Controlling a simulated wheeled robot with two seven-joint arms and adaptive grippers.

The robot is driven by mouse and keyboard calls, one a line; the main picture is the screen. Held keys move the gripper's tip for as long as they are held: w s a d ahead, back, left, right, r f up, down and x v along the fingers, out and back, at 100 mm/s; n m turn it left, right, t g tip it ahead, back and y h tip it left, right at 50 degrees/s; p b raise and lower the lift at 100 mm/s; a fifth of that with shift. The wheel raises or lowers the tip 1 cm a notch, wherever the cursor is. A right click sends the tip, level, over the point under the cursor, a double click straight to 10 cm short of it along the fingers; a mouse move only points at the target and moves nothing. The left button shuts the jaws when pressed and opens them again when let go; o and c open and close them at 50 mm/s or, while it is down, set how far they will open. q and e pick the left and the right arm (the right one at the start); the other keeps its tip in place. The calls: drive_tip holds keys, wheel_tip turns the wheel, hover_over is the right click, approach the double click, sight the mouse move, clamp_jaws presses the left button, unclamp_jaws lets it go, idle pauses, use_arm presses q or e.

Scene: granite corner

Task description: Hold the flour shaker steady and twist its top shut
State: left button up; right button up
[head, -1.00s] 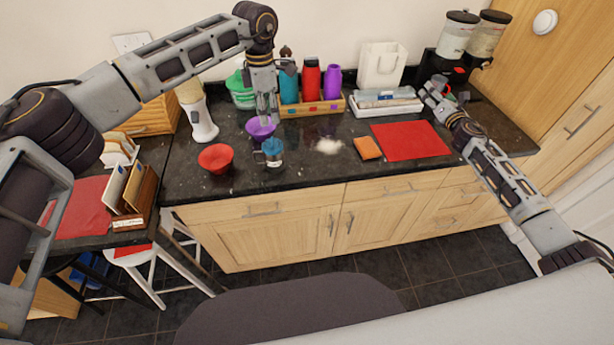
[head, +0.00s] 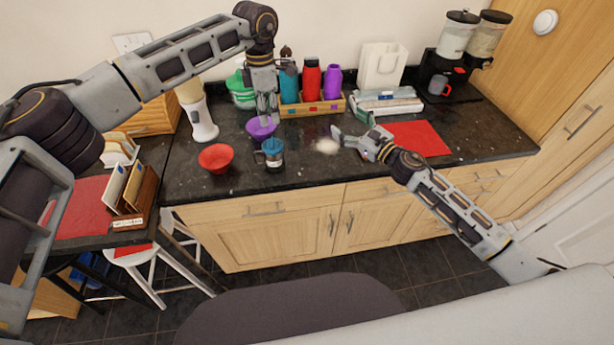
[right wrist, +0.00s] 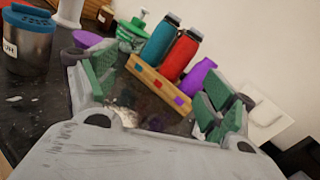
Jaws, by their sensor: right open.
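The flour shaker (head: 272,153), a metal can with a blue top, stands upright near the counter's front edge. It also shows at the upper left of the right wrist view (right wrist: 30,45), with part of a white label. Its top is on, but I cannot tell how tightly. My left gripper (head: 267,117) points down behind the shaker, above the purple bowl, apart from the shaker; its finger gap is unclear. My right gripper (head: 351,126) is open and empty, right of the shaker and pointing left. Its green-padded fingers (right wrist: 155,95) frame the wrist view.
A red bowl (head: 216,158) stands left of the shaker and a purple bowl (head: 260,128) behind it. A wooden rack (head: 313,108) of bottles stands at the back. A red mat (head: 420,138) lies right.

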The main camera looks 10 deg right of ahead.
drive_tip(key=s+a+r+n+y, duration=0.1)
drive_tip(key=s+a+n+y, duration=0.15)
drive_tip(key=a, duration=0.35)
drive_tip(key=m+g, duration=0.2)
drive_tip(key=m, duration=0.1)
approach(274, 156)
wheel_tip(274, 156, down, 3)
drive_tip(key=d, duration=0.3)
drive_tip(key=shift+w+a+f, duration=0.15)
drive_tip(key=shift+w+a, duration=0.05)
drive_tip(key=shift+w, duration=0.1)
drive_tip(key=shift+w+a, duration=0.1)
drive_tip(key=shift+w, duration=0.05)
drive_tip(key=shift+x, duration=6.75)
drive_tip(key=shift+a, duration=0.2)
